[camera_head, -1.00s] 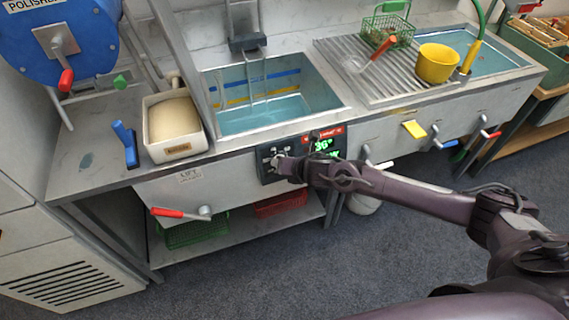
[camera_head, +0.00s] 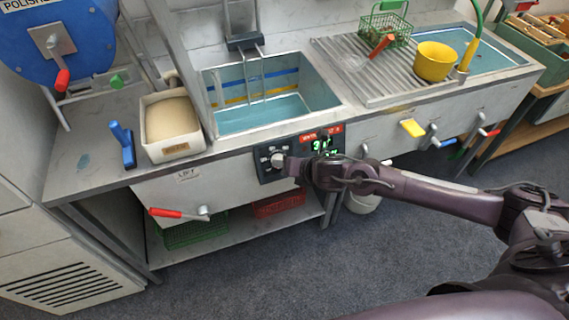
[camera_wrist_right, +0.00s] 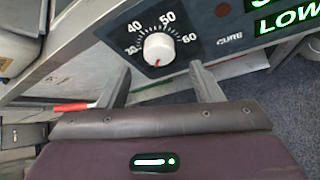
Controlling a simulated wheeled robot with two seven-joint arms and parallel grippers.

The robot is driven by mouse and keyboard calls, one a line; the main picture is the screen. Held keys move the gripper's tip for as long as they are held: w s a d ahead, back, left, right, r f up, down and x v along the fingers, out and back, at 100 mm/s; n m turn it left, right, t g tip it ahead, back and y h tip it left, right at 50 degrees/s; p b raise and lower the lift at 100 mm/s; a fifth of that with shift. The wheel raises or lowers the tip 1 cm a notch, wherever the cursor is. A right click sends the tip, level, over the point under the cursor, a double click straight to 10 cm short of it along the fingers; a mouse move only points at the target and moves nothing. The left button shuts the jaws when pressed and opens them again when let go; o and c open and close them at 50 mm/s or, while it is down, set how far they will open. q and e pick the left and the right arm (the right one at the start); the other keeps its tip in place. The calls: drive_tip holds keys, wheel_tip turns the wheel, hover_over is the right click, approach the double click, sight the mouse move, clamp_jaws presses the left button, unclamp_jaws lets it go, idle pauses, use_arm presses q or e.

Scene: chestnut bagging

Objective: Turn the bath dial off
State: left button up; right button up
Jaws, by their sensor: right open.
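The bath dial (camera_head: 278,160) is a round pale knob on a dark control panel on the front of the sink unit. In the right wrist view the dial (camera_wrist_right: 158,49) is white, with a scale of numbers around its top and sides; its red mark points down, off the numbers. My right gripper (camera_wrist_right: 160,80) is open and empty, its fingers to either side below the dial and apart from it. In the head view the right gripper (camera_head: 293,166) is just right of the dial. My left gripper is out of view.
A green-lit display (camera_head: 325,147) on the panel is partly hidden by my arm. A red-handled lever (camera_head: 180,213) is at lower left. The bath basin (camera_head: 265,112) holds water and a hanging rack. Yellow, blue and red levers are on the right front.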

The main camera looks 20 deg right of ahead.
drive_tip(key=v, duration=0.3)
drive_tip(key=shift+s+a, duration=0.1)
idle(0.4)
